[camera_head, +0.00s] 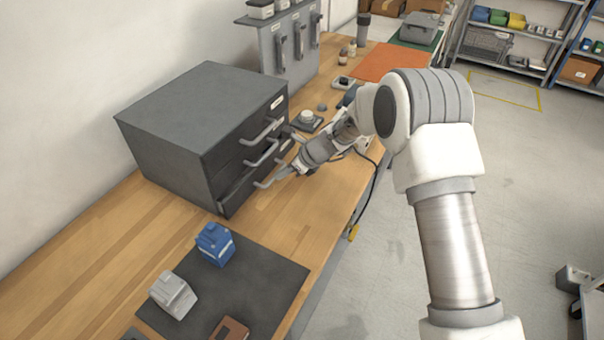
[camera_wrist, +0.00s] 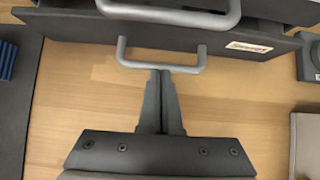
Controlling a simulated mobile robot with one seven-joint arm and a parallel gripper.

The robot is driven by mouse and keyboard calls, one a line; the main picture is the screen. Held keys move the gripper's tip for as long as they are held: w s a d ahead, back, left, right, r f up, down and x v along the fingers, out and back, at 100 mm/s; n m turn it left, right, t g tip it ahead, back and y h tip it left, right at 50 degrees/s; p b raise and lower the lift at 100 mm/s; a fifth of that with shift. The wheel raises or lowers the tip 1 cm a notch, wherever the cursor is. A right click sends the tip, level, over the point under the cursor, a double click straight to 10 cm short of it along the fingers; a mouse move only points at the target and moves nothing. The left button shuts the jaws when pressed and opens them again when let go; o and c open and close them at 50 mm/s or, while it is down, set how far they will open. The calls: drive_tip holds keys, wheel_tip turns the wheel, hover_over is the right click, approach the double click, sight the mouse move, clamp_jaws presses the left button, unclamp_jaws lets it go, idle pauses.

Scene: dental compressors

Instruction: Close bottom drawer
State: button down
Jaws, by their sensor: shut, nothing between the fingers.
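A dark grey drawer cabinet (camera_head: 165,150) stands on the wooden bench. Its bottom drawer (camera_head: 236,190) sticks out a little, with a dark gap above its front. The bottom drawer's grey bar handle (camera_head: 262,185) also shows in the wrist view (camera_wrist: 128,62). My gripper (camera_head: 283,175) is shut and empty in front of this handle. In the wrist view my gripper's fingertips (camera_wrist: 160,73) are together at the middle of the handle bar. They look in contact with it or very close; I cannot tell which. The upper drawers' handles (camera_head: 262,132) are above.
A dark mat (camera_head: 265,285) holds a blue block-like part (camera_head: 215,243) and a grey one (camera_head: 172,293). Small items, including a round-topped device (camera_head: 307,118), sit right of the cabinet.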

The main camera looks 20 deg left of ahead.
drive_tip(key=shift+w+a+p, duration=0.15)
drive_tip(key=shift+a+p, duration=0.2)
drive_tip(key=shift+a, duration=0.85)
drive_tip(key=shift+r, duration=0.1)
